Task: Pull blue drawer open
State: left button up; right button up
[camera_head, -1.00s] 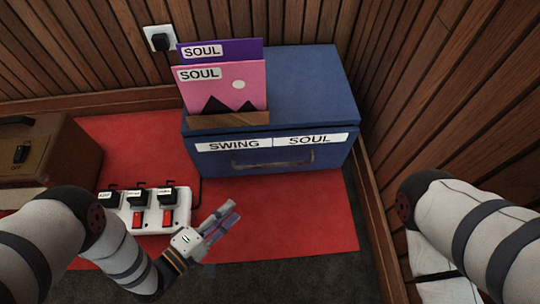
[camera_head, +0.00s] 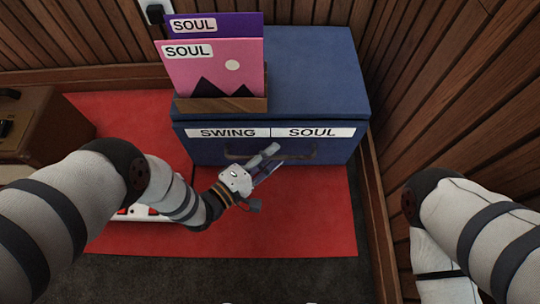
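The blue drawer (camera_head: 345,145) is the front of a blue cabinet (camera_head: 310,70) and is closed. It has white labels "SWING" and "SOUL" and a dark bar handle (camera_head: 300,156) below them. My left gripper (camera_head: 268,160) is in front of the handle and covers its middle part. The two fingers point up and right and show a gap between them. I cannot tell whether the fingertips touch the handle. My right arm (camera_head: 470,230) shows at the right edge; its gripper is not in view.
Pink (camera_head: 212,75) and purple (camera_head: 235,24) "SOUL" record sleeves stand in a wooden holder (camera_head: 220,104) on the cabinet. A brown case (camera_head: 50,130) is at left. A power strip (camera_head: 135,213) is mostly behind my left arm. A wood wall stands close at right.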

pick_arm(q)
grip_shut()
jog(key=shift+s, duration=0.1)
